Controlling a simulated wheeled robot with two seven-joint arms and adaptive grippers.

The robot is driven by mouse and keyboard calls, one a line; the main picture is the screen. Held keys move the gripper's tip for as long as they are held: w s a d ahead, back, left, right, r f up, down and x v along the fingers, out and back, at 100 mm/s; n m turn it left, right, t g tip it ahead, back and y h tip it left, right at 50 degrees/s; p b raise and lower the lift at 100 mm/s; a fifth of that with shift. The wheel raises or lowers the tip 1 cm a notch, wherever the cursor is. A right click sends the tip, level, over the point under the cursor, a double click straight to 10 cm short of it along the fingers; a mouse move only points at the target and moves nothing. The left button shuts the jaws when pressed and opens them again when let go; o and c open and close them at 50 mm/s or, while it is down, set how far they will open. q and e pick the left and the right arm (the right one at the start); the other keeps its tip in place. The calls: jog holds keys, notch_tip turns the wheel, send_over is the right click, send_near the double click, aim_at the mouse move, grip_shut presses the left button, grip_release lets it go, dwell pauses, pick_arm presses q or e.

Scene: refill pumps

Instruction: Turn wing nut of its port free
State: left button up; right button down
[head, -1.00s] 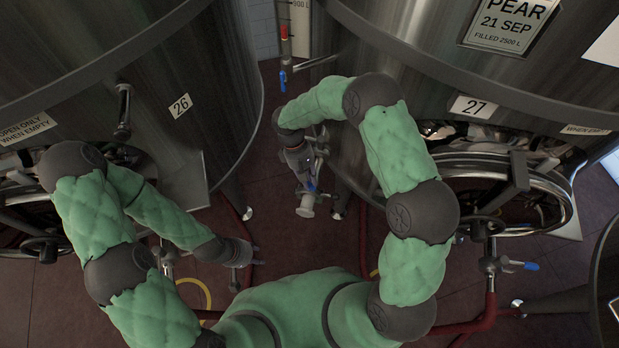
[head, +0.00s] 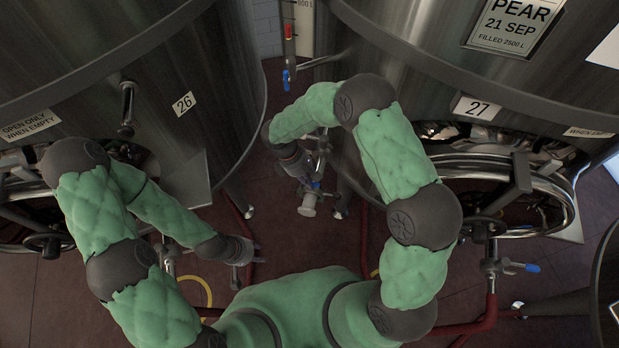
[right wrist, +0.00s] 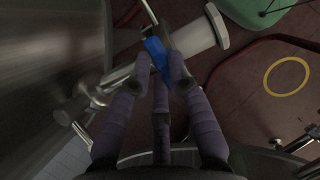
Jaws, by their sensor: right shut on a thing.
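My right gripper (head: 306,172) is at the lower side of tank 27, by a metal valve fitting with a pale round end cap (head: 308,205). The right wrist view shows its fingertips (right wrist: 160,66) on either side of a blue handle (right wrist: 155,50), shut on it as far as I can tell. The end cap (right wrist: 217,27) sticks out just beyond the fingers. I cannot make out a separate wing nut; the fingers may hide it. My left gripper (head: 246,262) hangs low in front of tank 26, away from the fitting, and its finger opening is unclear.
Tank 26 (head: 222,110) stands left and tank 27 (head: 420,75) right, with a narrow gap between. Another valve with a blue handle (head: 530,266) sits at right. Red hoses (head: 365,235) and a yellow ring (right wrist: 286,76) lie on the floor.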

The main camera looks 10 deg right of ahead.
dwell(0.4)
jog(key=c, duration=1.1)
grip_release()
jog(key=shift+c, duration=0.2)
jog(key=shift+r, duration=0.1)
jog(key=v, duration=1.1)
jog(key=shift+a+r, duration=0.3)
jog(key=shift+r, duration=0.05)
